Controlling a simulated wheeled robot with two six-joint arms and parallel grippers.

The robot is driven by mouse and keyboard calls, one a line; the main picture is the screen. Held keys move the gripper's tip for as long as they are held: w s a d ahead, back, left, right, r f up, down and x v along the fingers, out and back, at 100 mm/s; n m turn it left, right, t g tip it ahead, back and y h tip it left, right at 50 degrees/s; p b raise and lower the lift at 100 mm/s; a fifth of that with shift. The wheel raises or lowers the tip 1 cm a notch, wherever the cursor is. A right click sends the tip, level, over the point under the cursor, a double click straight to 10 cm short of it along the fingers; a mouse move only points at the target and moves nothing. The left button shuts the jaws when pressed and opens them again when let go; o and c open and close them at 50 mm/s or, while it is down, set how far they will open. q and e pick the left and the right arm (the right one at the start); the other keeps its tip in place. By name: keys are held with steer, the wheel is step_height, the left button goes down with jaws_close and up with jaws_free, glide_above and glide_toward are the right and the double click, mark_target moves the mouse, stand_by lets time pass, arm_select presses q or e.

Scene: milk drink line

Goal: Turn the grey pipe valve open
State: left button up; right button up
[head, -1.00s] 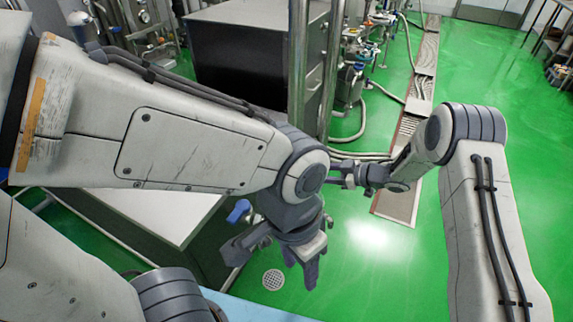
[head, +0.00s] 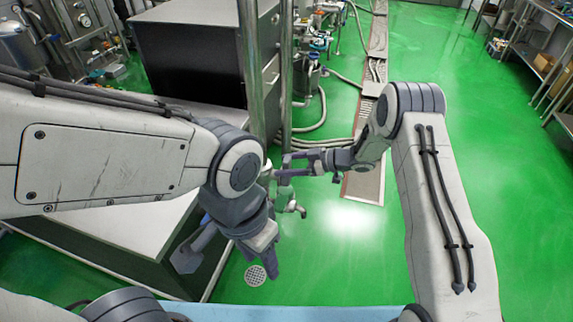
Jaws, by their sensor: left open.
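A small grey fitting with a short dark grey lever-like end (head: 295,207) shows just right of my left wrist. It may be the grey pipe valve, but it is too small and partly covered to be sure. My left gripper (head: 268,262) is open and points down, below and left of this fitting, apart from it in the picture. A blue piece (head: 206,218) shows partly behind my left wrist. My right gripper (head: 284,165) points left, just above the fitting, with a gap between its fingers. Whether it touches any pipe cannot be told.
A white-topped bench (head: 120,240) stands at the left under my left arm. A dark steel cabinet (head: 190,60) and upright steel pipes (head: 250,70) stand behind. Hoses (head: 320,115) lie near the floor channel (head: 375,70). Green floor (head: 480,130) is clear at the right.

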steer(key=b+v, duration=0.1)
steer(key=v, duration=0.9)
steer(key=shift+d+r+b, duration=0.15)
steer(key=shift+b, duration=0.2)
